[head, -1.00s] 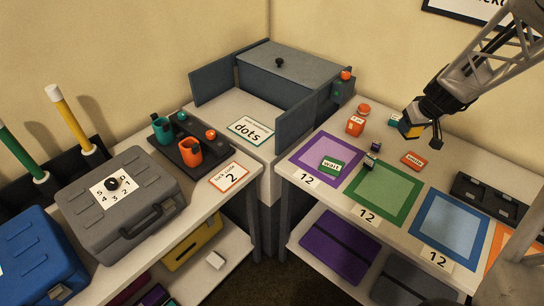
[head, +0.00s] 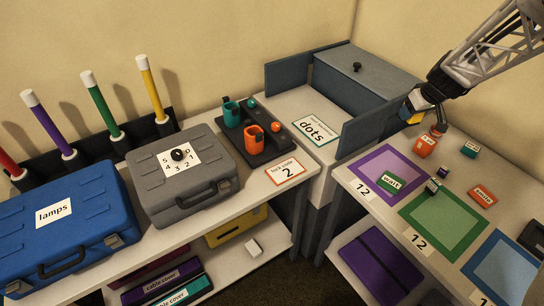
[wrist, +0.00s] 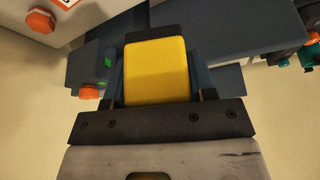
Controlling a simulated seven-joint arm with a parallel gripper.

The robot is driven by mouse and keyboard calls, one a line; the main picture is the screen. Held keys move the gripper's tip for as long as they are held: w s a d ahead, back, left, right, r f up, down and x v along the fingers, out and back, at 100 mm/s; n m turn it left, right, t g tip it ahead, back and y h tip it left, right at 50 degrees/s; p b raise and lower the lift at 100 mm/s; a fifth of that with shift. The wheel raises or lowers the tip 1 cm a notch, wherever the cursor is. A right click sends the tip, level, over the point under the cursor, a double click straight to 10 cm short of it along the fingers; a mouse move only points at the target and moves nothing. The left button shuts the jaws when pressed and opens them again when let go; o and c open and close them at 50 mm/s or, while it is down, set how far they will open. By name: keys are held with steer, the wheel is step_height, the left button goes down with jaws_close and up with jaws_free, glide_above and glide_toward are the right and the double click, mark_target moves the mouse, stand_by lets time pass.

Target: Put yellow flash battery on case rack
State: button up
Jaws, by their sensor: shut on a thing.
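The yellow flash battery (wrist: 156,72) is between the fingers of my gripper (head: 414,110), shut on it in the wrist view. In the head view a bit of the yellow battery (head: 416,119) shows below the fingers. My gripper holds it in the air at the right end of the blue-grey box, by the back of the right table. No label reading case rack is legible. A grey case (head: 182,176) with a number dial and a blue case (head: 90,250) labelled lamps stand on the left table; I cannot tell which thing is the case rack.
A black holder (head: 285,148) has teal and orange cups. The blue-grey box (head: 365,75) has raised side panels. Purple (head: 360,165) and green (head: 440,245) mats, with small labelled blocks around them, lie on the right table (head: 345,178). Upright coloured tubes (head: 100,105) stand at the back left.

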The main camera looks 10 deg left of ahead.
steer(key=w+a+n+g+y, duration=0.1)
steer(key=w+a+n, duration=0.15)
steer(key=a, duration=1.05)
steer(key=w+a+n, duration=0.2)
steer(key=w+a, duration=0.1)
steer(key=a, duration=0.9)
steer(key=w+a+n+g+y, duration=0.1)
steer(key=w+a+n, duration=0.1)
steer(key=a, duration=1.1)
steer(key=s+a+f+n+g, duration=0.1)
steer(key=s+a+n, duration=0.25)
steer(key=a, duration=1.25)
steer(key=s+a+f+n+g, duration=0.15)
steer(key=s+a, duration=0.35)
steer(key=a, duration=1.1)
steer(key=shift+n+t, duration=0.25)
steer(key=shift+t, duration=0.1)
steer(key=shift+a+f, duration=0.15)
steer(key=shift+f, duration=2.2)
steer(key=shift+f, duration=0.1)
steer(key=shift+f, duration=3.05)
